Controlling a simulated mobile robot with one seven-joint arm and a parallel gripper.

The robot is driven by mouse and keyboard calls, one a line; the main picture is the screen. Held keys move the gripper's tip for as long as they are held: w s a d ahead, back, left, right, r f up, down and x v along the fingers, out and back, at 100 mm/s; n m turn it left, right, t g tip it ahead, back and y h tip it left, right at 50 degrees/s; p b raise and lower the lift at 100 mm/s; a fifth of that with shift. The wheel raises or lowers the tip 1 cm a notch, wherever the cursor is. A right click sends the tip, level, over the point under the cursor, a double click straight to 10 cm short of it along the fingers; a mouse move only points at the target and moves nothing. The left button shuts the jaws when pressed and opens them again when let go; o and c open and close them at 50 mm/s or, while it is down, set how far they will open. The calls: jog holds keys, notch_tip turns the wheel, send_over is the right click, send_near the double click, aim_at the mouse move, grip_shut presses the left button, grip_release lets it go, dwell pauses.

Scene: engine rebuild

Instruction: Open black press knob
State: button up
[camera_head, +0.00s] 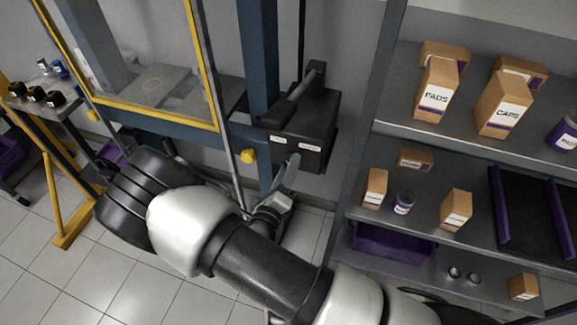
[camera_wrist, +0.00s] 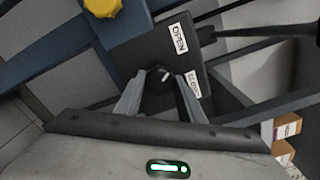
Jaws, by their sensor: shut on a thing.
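The black press knob (camera_wrist: 160,75) sits on the front of a black box. It carries a small white mark, and white labels are above and below it in the wrist view, the upper reading OPEN. My gripper (camera_wrist: 158,88) has one finger on each side of the knob and is shut on it. In the head view my gripper (camera_head: 287,174) is at the lower front of the black press box (camera_head: 313,120); the knob is hidden there by the gripper.
A lever handle (camera_head: 295,96) rises from the box. A yellow knob (camera_head: 248,156) is on the blue press frame (camera_head: 259,60) to the left. A grey shelf (camera_head: 390,122) with boxes and cans stands at right. The tiled floor (camera_head: 120,285) is clear at lower left.

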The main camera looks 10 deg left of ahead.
dwell(0.4)
jog(key=o, duration=1)
jog(key=shift+o, duration=0.2)
jog(key=shift+s, duration=0.1)
jog(key=s+a+b, duration=0.1)
jog(key=s, duration=1.6)
jog(key=shift+s+a, duration=0.15)
